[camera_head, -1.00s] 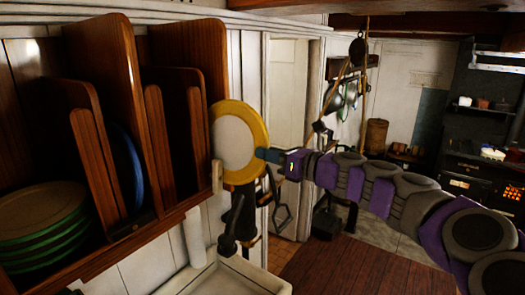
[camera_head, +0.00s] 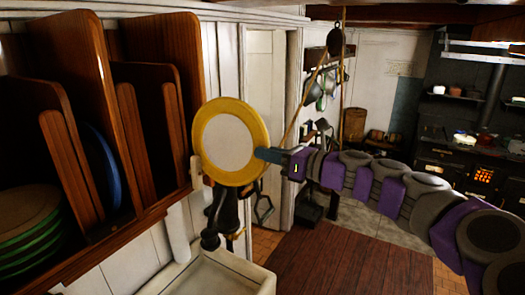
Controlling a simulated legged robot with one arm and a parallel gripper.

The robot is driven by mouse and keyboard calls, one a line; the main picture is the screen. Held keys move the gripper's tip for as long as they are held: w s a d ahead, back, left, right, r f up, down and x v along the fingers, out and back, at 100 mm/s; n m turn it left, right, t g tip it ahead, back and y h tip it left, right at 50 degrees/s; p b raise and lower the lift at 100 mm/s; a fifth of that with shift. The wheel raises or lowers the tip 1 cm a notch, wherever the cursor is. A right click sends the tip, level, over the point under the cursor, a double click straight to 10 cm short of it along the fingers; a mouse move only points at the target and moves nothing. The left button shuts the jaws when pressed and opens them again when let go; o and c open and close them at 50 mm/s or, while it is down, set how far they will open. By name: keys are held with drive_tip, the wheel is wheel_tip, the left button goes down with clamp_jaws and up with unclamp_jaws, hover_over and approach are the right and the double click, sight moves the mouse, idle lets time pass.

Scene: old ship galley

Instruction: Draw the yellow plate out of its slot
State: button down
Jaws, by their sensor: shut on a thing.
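The yellow plate (camera_head: 260,119) has a wide yellow rim and a pale white centre. It stands upright, its face toward the camera, just right of the wooden plate rack (camera_head: 95,50). My gripper (camera_head: 266,155) is shut on the plate's right rim. The plate shows whole and appears outside the rack's slots, though its left edge is close to the rack's right end in the picture. I cannot tell the exact gap in depth.
A blue plate (camera_head: 104,168) stands in a rack slot, and green-rimmed plates (camera_head: 28,235) are stacked at the left. Below are a black pump (camera_head: 214,215) and a pale sink (camera_head: 215,275). Open floor (camera_head: 325,258) lies to the right. A black stove (camera_head: 465,165) is at the back right.

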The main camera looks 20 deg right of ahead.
drive_tip(key=v, duration=0.3)
drive_tip(key=shift+s+a, duration=0.1)
drive_tip(key=shift+s, duration=0.05)
